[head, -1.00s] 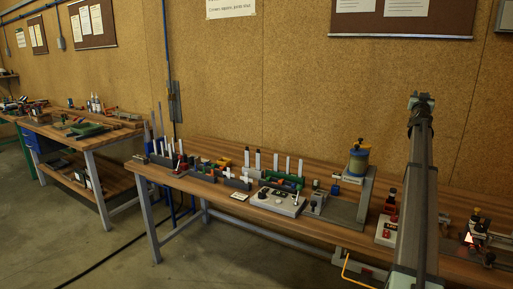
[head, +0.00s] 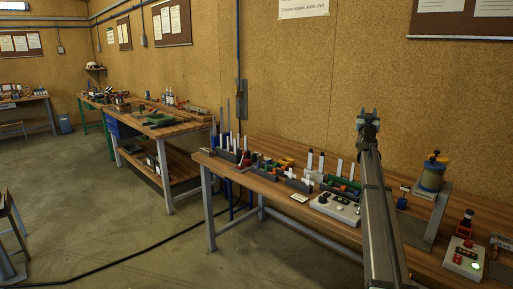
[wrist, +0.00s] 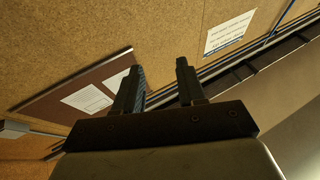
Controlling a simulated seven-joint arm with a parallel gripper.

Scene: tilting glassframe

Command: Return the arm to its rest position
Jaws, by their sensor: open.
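My gripper (head: 368,115) is raised above the near workbench in the head view, at the end of my grey arm, which stretches up from the lower right. In the wrist view my gripper (wrist: 158,85) shows two dark fingers standing apart with nothing between them. It is open and empty. Behind the fingers are the tan wall and a notice board with white sheets (wrist: 100,90). My gripper touches nothing that I can see.
A second workbench (head: 180,131) stands further left. The floor (head: 110,225) at left is open, crossed by a black cable.

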